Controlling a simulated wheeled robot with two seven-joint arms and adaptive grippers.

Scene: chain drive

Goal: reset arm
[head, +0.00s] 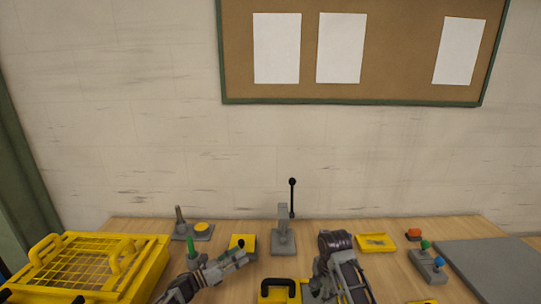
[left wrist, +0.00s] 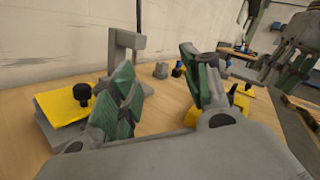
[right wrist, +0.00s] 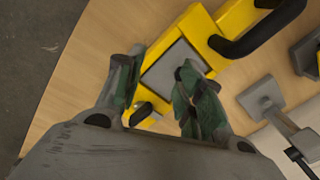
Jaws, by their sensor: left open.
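My left gripper (head: 238,257) is low over the table in the head view, near a yellow block with a black knob (head: 243,241). In the left wrist view its green-padded fingers (left wrist: 160,82) are wide apart with nothing between them. The knobbed block (left wrist: 65,108) shows at the left there. My right gripper is partly hidden behind its own wrist in the head view. In the right wrist view its fingers (right wrist: 160,72) are apart above a yellow fixture with a grey square plate (right wrist: 175,70). I see no object held.
A grey stand (head: 283,238) with an upright black-knobbed lever (head: 292,190) stands at the table's back. A yellow wire crate (head: 145,262) is at the left. A yellow tray (head: 375,242), a joystick box (head: 428,265) and a grey mat (head: 495,265) are at the right.

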